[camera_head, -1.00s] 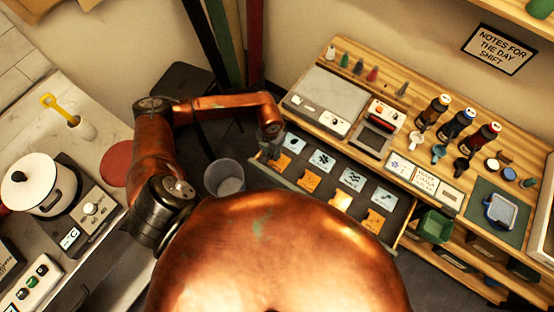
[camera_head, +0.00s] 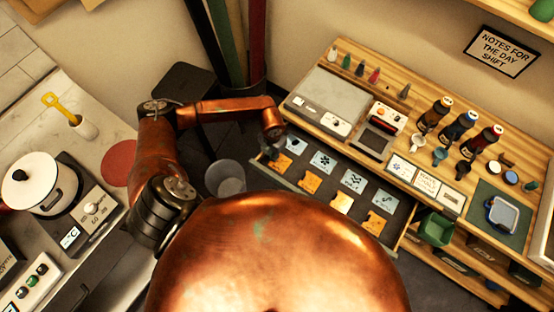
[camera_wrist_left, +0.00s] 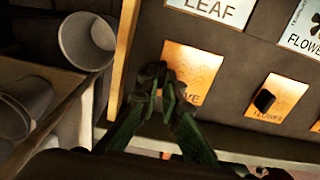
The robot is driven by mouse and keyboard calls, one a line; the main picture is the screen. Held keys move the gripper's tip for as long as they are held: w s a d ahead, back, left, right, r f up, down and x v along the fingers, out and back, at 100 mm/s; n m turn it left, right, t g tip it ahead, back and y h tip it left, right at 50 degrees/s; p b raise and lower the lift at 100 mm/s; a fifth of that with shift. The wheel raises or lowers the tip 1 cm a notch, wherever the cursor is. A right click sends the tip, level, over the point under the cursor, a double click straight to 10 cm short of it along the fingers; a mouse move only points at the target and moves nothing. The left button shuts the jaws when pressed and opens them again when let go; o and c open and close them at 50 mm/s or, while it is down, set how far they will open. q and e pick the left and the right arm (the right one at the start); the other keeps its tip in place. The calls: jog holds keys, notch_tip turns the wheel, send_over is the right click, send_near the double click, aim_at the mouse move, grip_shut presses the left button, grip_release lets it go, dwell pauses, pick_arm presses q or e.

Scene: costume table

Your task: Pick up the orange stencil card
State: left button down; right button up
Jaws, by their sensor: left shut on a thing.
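In the left wrist view the orange stencil card (camera_wrist_left: 203,66) lies in the open drawer below a white card reading LEAF. Its printed word is partly covered by my fingers, leaving only its last letters visible. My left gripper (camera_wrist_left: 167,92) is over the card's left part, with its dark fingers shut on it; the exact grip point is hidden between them. In the head view this card (camera_head: 283,162) is the leftmost of a row of orange cards, and my left gripper (camera_head: 268,153) is at its left edge. My right gripper is in neither view.
Another orange card (camera_wrist_left: 275,98) with a black knob lies to the right. A row of pale cards (camera_head: 322,161) lies behind the orange ones. A grey bin (camera_head: 226,178) stands left of the drawer. Bottles (camera_head: 459,124) and small cups stand on the wooden table.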

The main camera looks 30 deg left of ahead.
pick_arm(q)
jog(key=shift+r, duration=0.15)
jog(key=shift+r, duration=0.25)
notch_tip(320, 180, up, 2)
jog(key=shift+w+r, duration=0.1)
jog(key=s+d+r+p, duration=0.1)
jog(key=s+d+r, duration=0.8)
jog(key=s+r, duration=0.1)
jog(key=shift+s+d, duration=0.2)
jog(key=shift+d, duration=0.1)
